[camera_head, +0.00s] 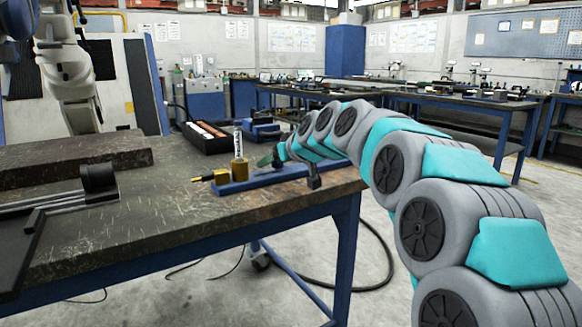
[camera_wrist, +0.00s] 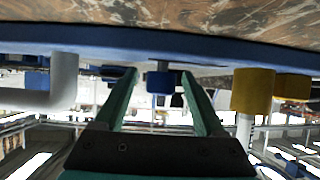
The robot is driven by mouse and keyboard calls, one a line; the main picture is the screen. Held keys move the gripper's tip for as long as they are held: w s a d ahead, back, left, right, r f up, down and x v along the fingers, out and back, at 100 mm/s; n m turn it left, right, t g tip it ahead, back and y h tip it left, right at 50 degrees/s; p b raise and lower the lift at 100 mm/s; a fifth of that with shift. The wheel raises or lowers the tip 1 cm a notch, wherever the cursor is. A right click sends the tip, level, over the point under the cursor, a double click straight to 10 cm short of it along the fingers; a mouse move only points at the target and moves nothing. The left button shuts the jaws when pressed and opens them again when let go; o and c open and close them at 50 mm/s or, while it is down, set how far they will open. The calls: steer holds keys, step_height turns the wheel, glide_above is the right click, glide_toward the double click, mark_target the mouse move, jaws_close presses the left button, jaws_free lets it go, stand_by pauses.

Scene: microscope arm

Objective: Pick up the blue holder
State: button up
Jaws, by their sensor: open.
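A long blue holder (camera_head: 262,181) lies on the worktable near its front edge in the head view. A yellow cylinder with a pale top (camera_head: 239,168) stands at it. In the wrist view the blue strip (camera_wrist: 215,48), which looks like the holder, runs across the top. My gripper (camera_head: 272,158) is above the right part of the holder, with teal fingers. In the wrist view my gripper (camera_wrist: 161,76) is open, and a small blue piece on a grey stem (camera_wrist: 159,83) shows between the fingertips. I cannot tell whether they touch it.
A yellow-tipped piece (camera_head: 206,178) lies left of the holder. A black tray (camera_head: 205,137) and a blue object (camera_head: 262,131) are behind. A black clamp-like part (camera_head: 98,183) is on the left. Bare tabletop (camera_head: 160,205) lies between.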

steer(key=shift+x, duration=0.95)
steer(key=shift+c, duration=0.4)
steer(key=shift+s, duration=0.1)
jaws_close()
